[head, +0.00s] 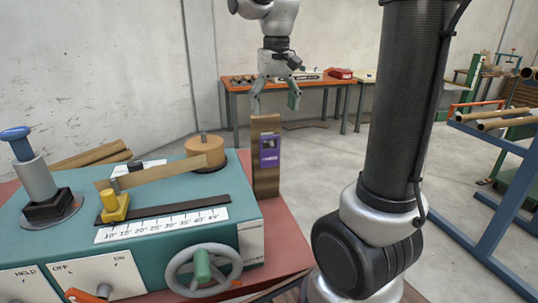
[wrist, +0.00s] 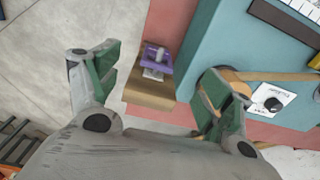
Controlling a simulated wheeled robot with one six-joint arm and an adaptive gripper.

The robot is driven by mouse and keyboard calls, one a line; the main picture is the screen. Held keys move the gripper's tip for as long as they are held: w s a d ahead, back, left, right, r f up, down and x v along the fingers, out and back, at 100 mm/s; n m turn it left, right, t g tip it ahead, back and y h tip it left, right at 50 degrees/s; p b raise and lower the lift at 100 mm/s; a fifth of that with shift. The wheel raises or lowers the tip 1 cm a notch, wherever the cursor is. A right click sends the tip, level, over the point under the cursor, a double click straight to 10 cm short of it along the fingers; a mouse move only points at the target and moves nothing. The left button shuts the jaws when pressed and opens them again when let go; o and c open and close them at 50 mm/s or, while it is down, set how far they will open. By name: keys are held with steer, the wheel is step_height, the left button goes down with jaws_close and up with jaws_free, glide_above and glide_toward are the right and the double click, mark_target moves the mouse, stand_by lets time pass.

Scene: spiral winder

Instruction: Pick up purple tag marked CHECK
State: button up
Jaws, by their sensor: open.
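The purple tag (head: 269,146) hangs on the front of an upright brown wooden board (head: 267,184) beside the teal machine. A pale patch shows on the tag, but its lettering is too small to read. In the wrist view the purple tag (wrist: 158,68) sits against the board's top end (wrist: 150,92), between the lines of my two fingers. My gripper (head: 273,105) is open and empty, with green finger pads, above the board and apart from the tag. In the wrist view my gripper (wrist: 157,80) spans the board with a finger on either side.
The teal machine (head: 245,222), with a handwheel (head: 222,286), dial scale and wooden roller (head: 205,152), stands close on the left. An orange workbench (head: 310,84) is behind. A blue rack (head: 484,155) stands on the right. Open floor lies right of the board.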

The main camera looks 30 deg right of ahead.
mark_target(270, 136)
steer(key=w, duration=0.2)
steer(key=w+f, duration=0.1)
steer(key=shift+d, duration=0.25)
step_height(270, 136, down, 6)
steer(key=shift+r, duration=0.25)
steer(key=shift+a+f, duration=0.15)
steer(key=shift+f, duration=2.95)
steer(key=c, duration=1.1)
